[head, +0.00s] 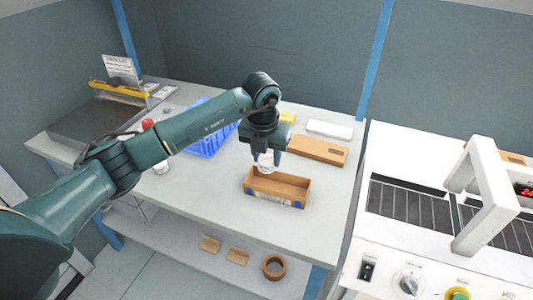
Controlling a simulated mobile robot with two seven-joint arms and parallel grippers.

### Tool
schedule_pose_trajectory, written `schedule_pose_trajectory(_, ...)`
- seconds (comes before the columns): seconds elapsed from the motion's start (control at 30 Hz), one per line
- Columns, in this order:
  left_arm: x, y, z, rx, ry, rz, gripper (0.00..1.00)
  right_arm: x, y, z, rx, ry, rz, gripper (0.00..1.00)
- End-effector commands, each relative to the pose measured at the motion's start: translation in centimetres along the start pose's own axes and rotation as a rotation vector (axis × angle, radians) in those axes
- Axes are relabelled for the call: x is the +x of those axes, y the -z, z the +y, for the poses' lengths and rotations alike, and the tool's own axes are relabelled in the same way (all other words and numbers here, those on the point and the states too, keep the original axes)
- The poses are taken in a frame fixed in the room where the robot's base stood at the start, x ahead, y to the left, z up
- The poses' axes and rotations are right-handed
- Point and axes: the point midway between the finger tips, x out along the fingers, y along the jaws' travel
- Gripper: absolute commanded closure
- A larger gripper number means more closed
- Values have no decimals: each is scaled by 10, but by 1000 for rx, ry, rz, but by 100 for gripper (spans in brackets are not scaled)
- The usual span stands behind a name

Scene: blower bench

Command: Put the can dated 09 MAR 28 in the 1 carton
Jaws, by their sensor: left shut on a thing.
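My left gripper (268,158) is shut on a pale can (266,162), holding it upright above the back left part of an open brown carton (303,196). The can's date is too small to read. The carton stands on the bench near its front edge, with a small blue-and-white label on its front wall; its number cannot be read. My right gripper is out of view.
A blue crate (206,146) stands partly behind my left arm, with a pale round thing (162,168) at left. A flat brown box (318,150) and a white slab (329,130) lie behind the carton. A white machine (405,245) stands at right.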

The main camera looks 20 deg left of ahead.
Motion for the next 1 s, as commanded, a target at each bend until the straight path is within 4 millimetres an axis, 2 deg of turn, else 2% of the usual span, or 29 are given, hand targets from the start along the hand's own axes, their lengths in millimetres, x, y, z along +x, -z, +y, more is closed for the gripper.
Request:
schedule_pose_trajectory(0.1, 12, 2, 0, 0, 0, 1, 84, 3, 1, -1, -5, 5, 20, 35)
schedule_pose_trajectory(1.0, 70, 11, 0, 0, 0, 0, 84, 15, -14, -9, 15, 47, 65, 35)
